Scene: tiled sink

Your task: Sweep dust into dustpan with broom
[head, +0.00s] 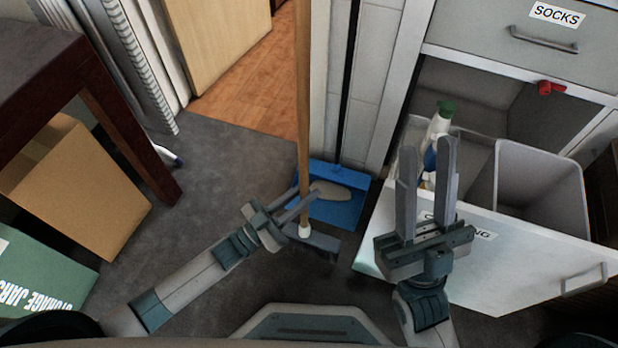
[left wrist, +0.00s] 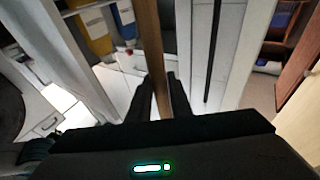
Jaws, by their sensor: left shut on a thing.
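The broom has a long wooden handle (head: 303,90) and a dark grey head (head: 320,241) low over the floor. My left gripper (head: 303,202) is shut on the lower handle, just above the head. The handle also runs between its fingers in the left wrist view (left wrist: 151,40). The blue dustpan (head: 344,213) lies on the floor just beyond the broom head, with a long black handle (head: 348,90) rising behind it. A flat pale dust patch (head: 332,191) shows on the pan, partly hidden by the broom handle and gripper. My right gripper (head: 428,148) is open and empty, fingers upward.
An open white drawer (head: 520,262) on the right holds a grey bin (head: 540,178) and a green-capped bottle (head: 441,120), close to my right gripper. A cardboard box (head: 85,190) and a green storage box (head: 40,275) are at left, beside a dark table. Grey carpet between is clear.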

